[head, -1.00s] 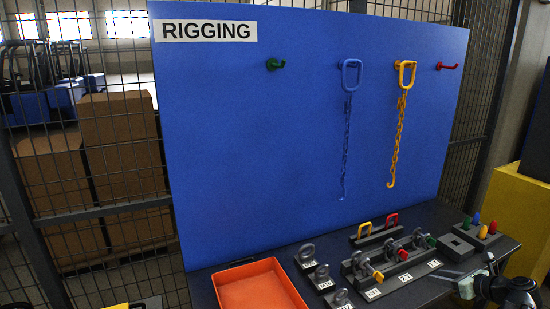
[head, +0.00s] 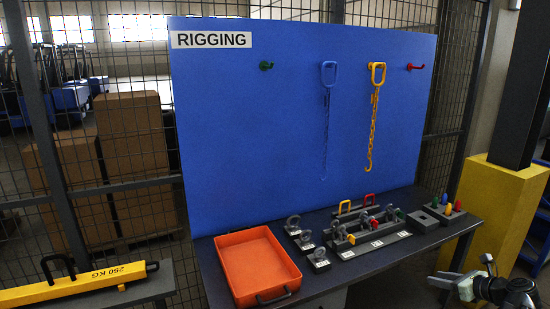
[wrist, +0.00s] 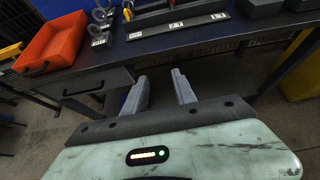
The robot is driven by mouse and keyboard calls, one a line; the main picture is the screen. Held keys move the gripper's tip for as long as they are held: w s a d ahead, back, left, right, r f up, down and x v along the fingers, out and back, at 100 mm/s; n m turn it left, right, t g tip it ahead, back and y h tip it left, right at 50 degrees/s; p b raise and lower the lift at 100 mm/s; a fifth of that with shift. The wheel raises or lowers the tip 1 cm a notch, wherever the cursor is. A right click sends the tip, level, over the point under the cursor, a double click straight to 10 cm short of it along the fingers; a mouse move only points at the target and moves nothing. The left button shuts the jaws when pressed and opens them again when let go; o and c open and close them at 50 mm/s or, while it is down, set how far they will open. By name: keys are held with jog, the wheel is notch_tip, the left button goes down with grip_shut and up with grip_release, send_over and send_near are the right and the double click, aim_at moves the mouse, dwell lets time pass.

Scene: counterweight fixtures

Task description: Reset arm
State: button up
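My gripper (head: 438,280) shows at the lower right in the head view, in front of the table's right end and apart from it. In the wrist view my gripper (wrist: 160,78) has two grey fingers with a clear gap between them and nothing in the gap. The fingers point at the front edge of the dark table (wrist: 215,50), with floor showing beyond them below the edge. No held object is in view.
An orange tray (head: 258,262), ring-shaped pieces (head: 293,223) and a grey rack (head: 372,242) stand on the table. A yellow 250 KG beam (head: 75,285) lies at left. A yellow block (head: 498,205) stands right.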

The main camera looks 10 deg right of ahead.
jog(key=w+a+f+n+g+y, duration=0.1)
jog(key=w+a+f+n+g, duration=0.15)
jog(key=a+n, duration=0.45)
jog(key=w+a+f+n+g, duration=0.2)
jog(key=a+f+n, duration=0.15)
jog(key=a, duration=0.65)
jog(key=w+a+f+n+g+y, duration=0.1)
jog(key=w+a+f+n+g, duration=0.15)
jog(key=a+n, duration=0.5)
jog(key=s+a+f+n+g+h, duration=0.1)
jog(key=s+a+n+g+h, duration=0.1)
jog(key=a+n, duration=0.5)
jog(key=s+a+f+n+g+h, duration=0.2)
jog(key=a+n, duration=0.6)
jog(key=a, duration=0.6)
jog(key=shift+s+a+f+g+h, duration=0.25)
jog(key=shift+a+g+h, duration=0.05)
jog(key=shift+s, duration=0.1)
